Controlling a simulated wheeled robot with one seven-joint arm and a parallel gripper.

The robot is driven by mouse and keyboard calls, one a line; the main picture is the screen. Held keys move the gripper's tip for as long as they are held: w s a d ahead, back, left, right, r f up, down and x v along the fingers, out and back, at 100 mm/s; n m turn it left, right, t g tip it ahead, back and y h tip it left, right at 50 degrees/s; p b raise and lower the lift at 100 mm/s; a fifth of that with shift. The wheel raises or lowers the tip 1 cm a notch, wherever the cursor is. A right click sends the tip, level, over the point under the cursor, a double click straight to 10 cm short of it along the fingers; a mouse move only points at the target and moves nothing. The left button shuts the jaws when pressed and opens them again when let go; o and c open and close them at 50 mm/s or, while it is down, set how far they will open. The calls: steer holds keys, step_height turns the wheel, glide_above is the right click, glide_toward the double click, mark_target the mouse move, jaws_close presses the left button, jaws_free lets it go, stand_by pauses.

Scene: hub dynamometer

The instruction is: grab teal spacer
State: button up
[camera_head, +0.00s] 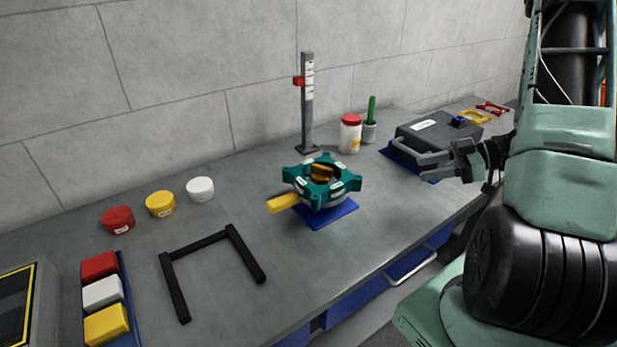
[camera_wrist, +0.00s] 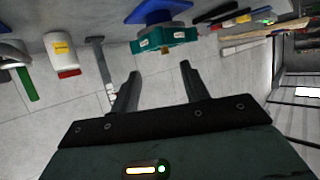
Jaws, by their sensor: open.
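A teal, lobed ring-shaped piece with white labels (camera_head: 345,186), the only teal item I see on the bench, sits over a light round base on a blue mat (camera_head: 333,215). A brown-gold part (camera_head: 321,172) shows in its centre. The teal piece also shows edge-on in the wrist view (camera_wrist: 165,41), beyond and between my fingertips. My gripper (camera_head: 409,158) is open and empty, above the bench to the right of the teal piece and apart from it. Both fingers also show in the wrist view (camera_wrist: 160,70).
A yellow bar (camera_head: 283,203) juts out left of the teal piece. A grey post with a red slider (camera_head: 307,100), a red-lidded jar (camera_head: 349,135) and a green-handled item (camera_head: 371,115) stand behind. A dark case (camera_head: 432,133) is near my gripper. A black frame (camera_head: 205,245) lies left.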

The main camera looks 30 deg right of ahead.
steer(key=p, duration=0.2)
glide_toward(361, 177)
steer(key=s+f+x, duration=0.1)
steer(key=x, duration=0.4)
steer(key=shift+w+p+x, duration=0.2)
steer(key=shift+p+x, duration=0.3)
steer(key=shift+x, duration=2.35)
steer(key=shift+d+r, duration=0.15)
jaws_close()
